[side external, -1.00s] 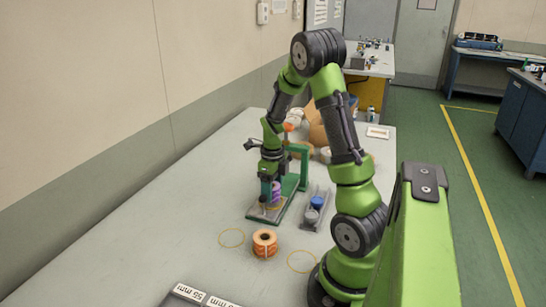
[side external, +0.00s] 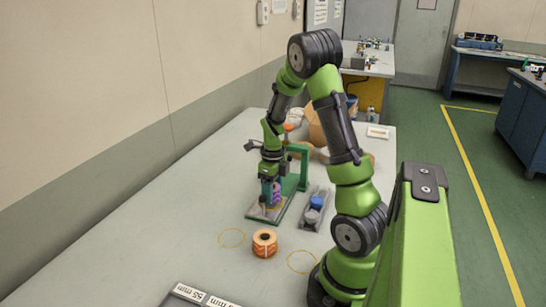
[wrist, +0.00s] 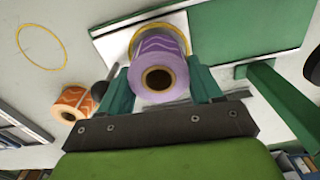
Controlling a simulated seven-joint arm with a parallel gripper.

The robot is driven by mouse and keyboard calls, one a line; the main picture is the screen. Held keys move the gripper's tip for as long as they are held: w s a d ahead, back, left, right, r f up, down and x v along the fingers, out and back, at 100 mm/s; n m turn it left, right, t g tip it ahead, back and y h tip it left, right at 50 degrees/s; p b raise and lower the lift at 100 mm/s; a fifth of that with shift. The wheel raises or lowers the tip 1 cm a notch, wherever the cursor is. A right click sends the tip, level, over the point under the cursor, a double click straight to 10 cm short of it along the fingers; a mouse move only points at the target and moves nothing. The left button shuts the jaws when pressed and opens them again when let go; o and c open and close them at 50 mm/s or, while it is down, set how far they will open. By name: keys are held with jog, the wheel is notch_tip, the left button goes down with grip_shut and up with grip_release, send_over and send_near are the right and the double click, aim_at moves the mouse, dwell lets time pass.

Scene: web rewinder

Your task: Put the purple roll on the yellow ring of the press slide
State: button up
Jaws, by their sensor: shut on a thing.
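The purple roll (wrist: 159,55) is between the two teal fingers of my gripper (wrist: 160,85), which is shut on it. In the wrist view its open core faces the camera. The yellow ring (wrist: 133,45) shows as a rim around the roll's far end, on the white plate of the press slide (wrist: 112,40). The roll appears over the ring; I cannot tell whether it touches the plate. In the side view the purple roll (side external: 276,192) is low over the slide (side external: 258,215), partly hidden by my gripper (side external: 270,198).
An orange roll (side external: 265,243) stands on the table between two yellow rings drawn there (side external: 232,238) (side external: 302,262). A green press frame (side external: 303,165) rises behind the slide. A grey tray with blue and grey pieces (side external: 314,210) lies to the right.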

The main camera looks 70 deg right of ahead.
jog(key=shift+f, duration=0.6)
dwell(0.9)
jog(key=o, duration=0.8)
jog(key=shift+o, duration=0.9)
jog(key=shift+a, duration=0.2)
jog(key=shift+a, duration=0.1)
jog(key=shift+c, duration=1.3)
jog(key=shift+o, duration=0.3)
jog(key=shift+w+r, duration=0.1)
